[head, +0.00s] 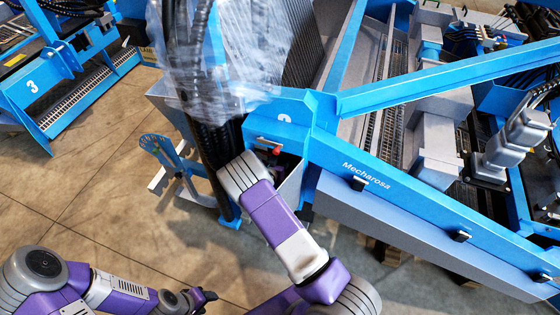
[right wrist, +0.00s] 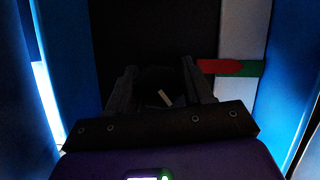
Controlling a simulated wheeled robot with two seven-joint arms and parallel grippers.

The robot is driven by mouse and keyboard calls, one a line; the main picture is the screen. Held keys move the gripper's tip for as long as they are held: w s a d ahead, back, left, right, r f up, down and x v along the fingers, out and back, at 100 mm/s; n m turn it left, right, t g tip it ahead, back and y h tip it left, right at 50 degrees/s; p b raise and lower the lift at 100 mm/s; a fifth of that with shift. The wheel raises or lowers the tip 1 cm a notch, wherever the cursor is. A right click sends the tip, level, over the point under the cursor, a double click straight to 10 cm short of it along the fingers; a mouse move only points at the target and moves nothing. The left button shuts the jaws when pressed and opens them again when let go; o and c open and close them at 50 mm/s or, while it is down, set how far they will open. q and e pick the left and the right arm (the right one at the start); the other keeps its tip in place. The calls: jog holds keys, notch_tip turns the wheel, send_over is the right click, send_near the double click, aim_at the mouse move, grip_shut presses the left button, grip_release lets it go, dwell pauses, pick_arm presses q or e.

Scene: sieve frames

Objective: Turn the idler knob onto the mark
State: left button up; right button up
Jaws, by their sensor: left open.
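In the right wrist view my right gripper (right wrist: 160,85) has its two dark fingers apart, one on each side of a dark, shadowed shape that may be the idler knob (right wrist: 160,76). A short pale bar (right wrist: 165,97) shows between the fingers. It is too dark to tell whether the fingers touch the shape. Right of them, a red pointer (right wrist: 222,66) meets a green mark (right wrist: 250,68) on a white strip. In the head view my right arm reaches into the blue machine frame (head: 325,112), and its gripper is hidden. My left gripper (head: 208,297) is open and empty, low over the floor.
A small red-tipped part (head: 276,150) sits in the frame by my right arm. Clear plastic film (head: 240,50) and black hoses (head: 212,150) hang beside it. A blue fan-shaped bracket (head: 158,143) stands left. Bare floor (head: 110,200) lies open at the left.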

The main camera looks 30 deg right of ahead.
jog(key=shift+m+b, duration=0.35)
jog(key=shift+m, duration=0.15)
jog(key=shift+c, duration=0.2)
jog(key=o, duration=0.7)
jog(key=p+v, duration=0.2)
jog(key=v, duration=0.5)
jog(key=shift+s+a+r, duration=0.1)
jog(key=shift+s+r, duration=0.05)
jog(key=shift+s, duration=0.15)
